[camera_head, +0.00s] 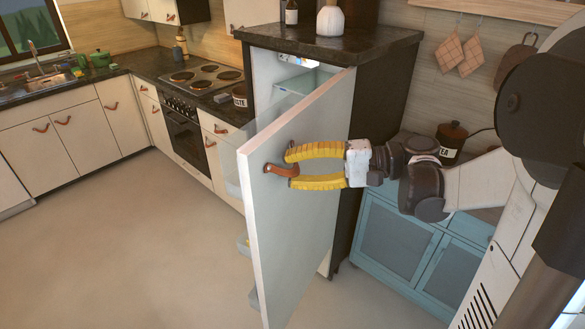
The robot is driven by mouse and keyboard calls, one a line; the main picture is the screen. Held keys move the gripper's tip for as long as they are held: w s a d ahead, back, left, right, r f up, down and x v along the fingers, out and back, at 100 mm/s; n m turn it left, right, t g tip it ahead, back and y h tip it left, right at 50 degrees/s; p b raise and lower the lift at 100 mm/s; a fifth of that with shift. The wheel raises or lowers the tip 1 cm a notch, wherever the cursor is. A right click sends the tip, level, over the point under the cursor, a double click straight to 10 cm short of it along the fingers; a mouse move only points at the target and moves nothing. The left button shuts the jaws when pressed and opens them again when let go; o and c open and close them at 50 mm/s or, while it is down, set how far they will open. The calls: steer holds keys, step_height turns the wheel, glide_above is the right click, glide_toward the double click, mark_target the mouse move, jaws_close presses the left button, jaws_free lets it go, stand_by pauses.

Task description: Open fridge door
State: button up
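The fridge door (310,185) is a pale panel that stands well open, swung out from the dark fridge cabinet (378,110). Part of the lit inside with a shelf (303,82) shows behind it. A brown leather pull handle (282,170) sits near the door's free edge. My gripper (288,169) has yellow fingers and reaches in from the right in front of the door. Its fingertips are at the handle, one above and one below, with a gap between them. I cannot tell whether they touch the leather.
A blue cabinet (400,243) stands right of the fridge, with a dark canister (451,137) on top. A vase (330,20) and a bottle stand on the fridge top. The oven (185,140) and counters line the back. The floor (130,245) at left is clear.

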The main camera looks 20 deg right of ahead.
steer(key=v, duration=1.1)
steer(key=shift+s+d, duration=0.2)
steer(key=shift+d, duration=0.15)
steer(key=a+f+g+h+b, duration=0.1)
steer(key=a+f+h, duration=0.25)
steer(key=a, duration=0.35)
steer(key=s+a+f+n+h+b, duration=0.2)
steer(key=s+f+n+h, duration=0.1)
steer(key=f+h, duration=0.2)
steer(key=s+a+f+n+t+h+b, duration=0.1)
steer(key=s+a+f+n+h+b, duration=0.1)
steer(key=f, duration=0.5)
steer(key=s+n+h, duration=0.1)
steer(key=s+h, duration=0.1)
steer(key=h, duration=0.1)
steer(key=shift+s+h, duration=0.2)
steer(key=shift+h, duration=0.15)
steer(key=shift+a, duration=0.2)
